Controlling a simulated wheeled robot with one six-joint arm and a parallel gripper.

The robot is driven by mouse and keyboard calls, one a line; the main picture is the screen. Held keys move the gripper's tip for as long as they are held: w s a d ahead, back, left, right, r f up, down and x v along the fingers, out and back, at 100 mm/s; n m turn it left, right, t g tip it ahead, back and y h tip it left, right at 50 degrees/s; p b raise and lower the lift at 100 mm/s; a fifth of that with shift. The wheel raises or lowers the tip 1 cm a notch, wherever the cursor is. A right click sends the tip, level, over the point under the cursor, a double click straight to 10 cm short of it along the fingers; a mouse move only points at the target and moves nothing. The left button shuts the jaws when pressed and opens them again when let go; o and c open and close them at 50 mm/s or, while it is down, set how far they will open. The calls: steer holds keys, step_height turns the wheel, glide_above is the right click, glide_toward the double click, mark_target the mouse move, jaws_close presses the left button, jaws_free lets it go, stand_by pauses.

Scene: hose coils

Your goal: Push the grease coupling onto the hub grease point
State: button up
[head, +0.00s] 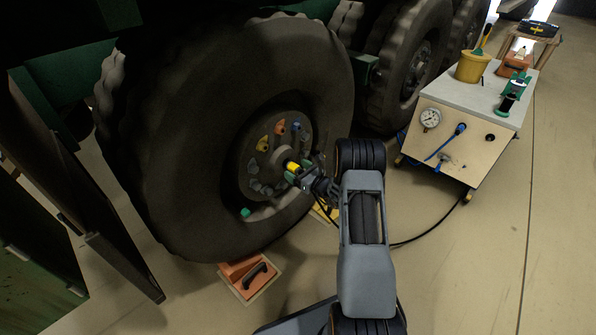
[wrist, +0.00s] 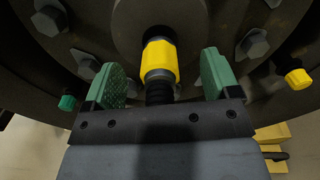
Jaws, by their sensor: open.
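The yellow grease coupling (wrist: 160,62) stands at the middle of the wheel hub (head: 272,158), with a grey collar and black ribbed hose end (wrist: 160,92) on its near side. Its far end meets a dark round part at the hub centre. The hub grease point is hidden behind it, and I cannot tell how firmly it is seated. My gripper (wrist: 160,82) is open, with one green finger pad on each side of the coupling and a gap to both. In the head view the coupling (head: 292,166) shows just beyond my gripper (head: 301,174).
Wheel nuts, some with coloured caps such as this yellow one (wrist: 298,77), ring the hub close to my fingers. An orange chock (head: 249,278) lies under the tyre (head: 190,190). A cart (head: 450,130) stands right, with a black hose (head: 430,235) on the floor.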

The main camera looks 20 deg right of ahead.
steer(key=shift+s, duration=0.15)
steer(key=shift+p+v, duration=0.4)
steer(key=shift+v, duration=1.5)
steer(key=shift+s+d, duration=0.2)
steer(key=shift+s, duration=0.05)
steer(key=p+v, duration=0.3)
steer(key=v, duration=1)
steer(key=shift+s, duration=0.35)
steer(key=shift+d, duration=0.1)
